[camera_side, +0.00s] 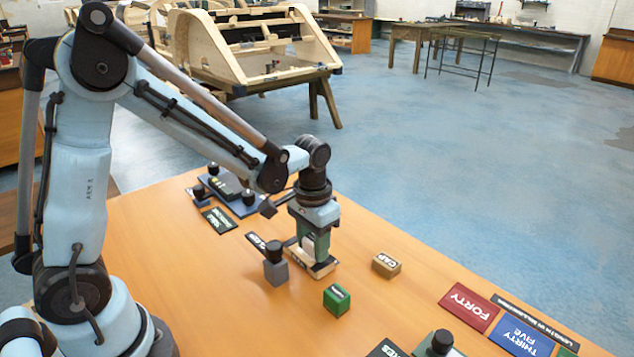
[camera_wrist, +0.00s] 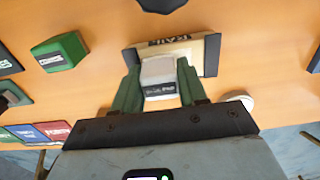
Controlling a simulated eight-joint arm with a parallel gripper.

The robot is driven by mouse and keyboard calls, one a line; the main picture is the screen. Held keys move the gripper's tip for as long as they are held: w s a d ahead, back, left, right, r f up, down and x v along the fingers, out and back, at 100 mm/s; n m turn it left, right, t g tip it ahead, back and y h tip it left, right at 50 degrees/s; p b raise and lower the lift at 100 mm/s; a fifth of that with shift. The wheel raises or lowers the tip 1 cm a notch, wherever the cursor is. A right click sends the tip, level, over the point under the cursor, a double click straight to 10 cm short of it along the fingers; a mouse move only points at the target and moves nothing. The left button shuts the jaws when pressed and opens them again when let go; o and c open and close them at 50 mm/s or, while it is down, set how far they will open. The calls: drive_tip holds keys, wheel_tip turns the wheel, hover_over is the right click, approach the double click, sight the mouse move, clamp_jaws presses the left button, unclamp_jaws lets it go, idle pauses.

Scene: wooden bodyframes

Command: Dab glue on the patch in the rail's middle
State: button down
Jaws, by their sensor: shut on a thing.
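My gripper (camera_side: 312,240) is low over the table, its green fingers shut on a pale block with a dark lettered band; I take it to be the glue applicator (camera_wrist: 158,72). In the wrist view, the fingers (camera_wrist: 157,95) stand on both sides of it. The rail (camera_wrist: 205,58) is a short pale wooden bar with dark ends, lettered RAIL, lying right at the applicator's far end. In the side view the rail (camera_side: 322,270) is partly under my gripper.
A grey block with a black knob (camera_side: 275,268) stands left of the rail, a green block (camera_side: 337,300) in front, and a tan CAP block (camera_side: 386,265) to the right. A red FORTY plate (camera_side: 468,307) and blue THIRTY FIVE plate (camera_side: 520,336) lie at the right.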

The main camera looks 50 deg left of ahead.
drive_tip(key=shift+d, duration=0.9)
drive_tip(key=shift+a+r, duration=0.1)
drive_tip(key=shift+r, duration=3.9)
